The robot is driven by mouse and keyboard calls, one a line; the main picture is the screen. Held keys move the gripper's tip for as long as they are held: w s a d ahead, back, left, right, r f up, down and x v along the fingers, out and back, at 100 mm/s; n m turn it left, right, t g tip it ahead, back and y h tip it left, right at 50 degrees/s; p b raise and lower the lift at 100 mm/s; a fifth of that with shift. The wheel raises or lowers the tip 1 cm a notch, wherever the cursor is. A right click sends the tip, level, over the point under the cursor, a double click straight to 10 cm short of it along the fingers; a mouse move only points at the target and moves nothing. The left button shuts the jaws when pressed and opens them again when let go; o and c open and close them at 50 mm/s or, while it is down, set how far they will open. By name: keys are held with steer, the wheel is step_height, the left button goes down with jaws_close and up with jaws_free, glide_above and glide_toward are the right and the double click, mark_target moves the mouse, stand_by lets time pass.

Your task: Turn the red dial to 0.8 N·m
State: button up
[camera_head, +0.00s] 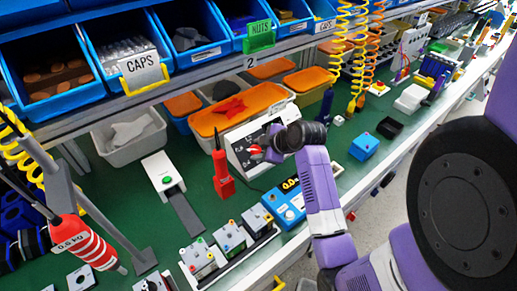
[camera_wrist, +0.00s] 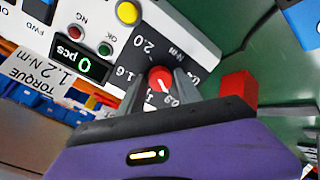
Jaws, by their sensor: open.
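The red dial (camera_wrist: 160,79) sits on the dark scale of a white and black control box (camera_wrist: 188,22). In the wrist view a light pointer line shows on the dial. Scale figures such as 2.0 and 1.6 show around it, and others are partly hidden by the fingers. My gripper (camera_wrist: 161,88) is open, with one finger on each side of the dial; I cannot tell if they touch it. In the head view my gripper (camera_head: 273,152) is at the front of the control box (camera_head: 238,152), and the dial (camera_head: 255,149) is small there.
A counter display (camera_wrist: 83,53) reads 0 pcs, near a tag (camera_wrist: 40,75) reading TORQUE 1.2 N·m. A blue meter (camera_head: 288,203) is in front. An orange-rimmed bin (camera_head: 240,108) is behind.

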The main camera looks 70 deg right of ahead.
steer(key=v, duration=0.7)
steer(key=shift+s+r, duration=0.25)
steer(key=shift+r, duration=0.05)
stand_by(0.3)
steer(key=d+r+m+t+h, duration=0.2)
steer(key=d+r+m+h, duration=0.3)
steer(key=r+m, duration=0.1)
steer(key=a+m+t+h, duration=0.1)
steer(key=a+m+t, duration=0.3)
steer(key=a, duration=1.4)
steer(key=s+a+f+n+y, duration=0.1)
steer(key=s+a+n+y, duration=0.2)
steer(key=a, duration=0.8)
steer(key=s+a+n+t+y, duration=0.1)
steer(key=s+a+n+y, duration=0.2)
steer(key=s+a+y, duration=0.4)
steer(key=s+a, duration=0.3)
steer(key=a, duration=0.1)
steer(key=shift+a+f, duration=0.35)
steer(key=shift+a, duration=0.05)
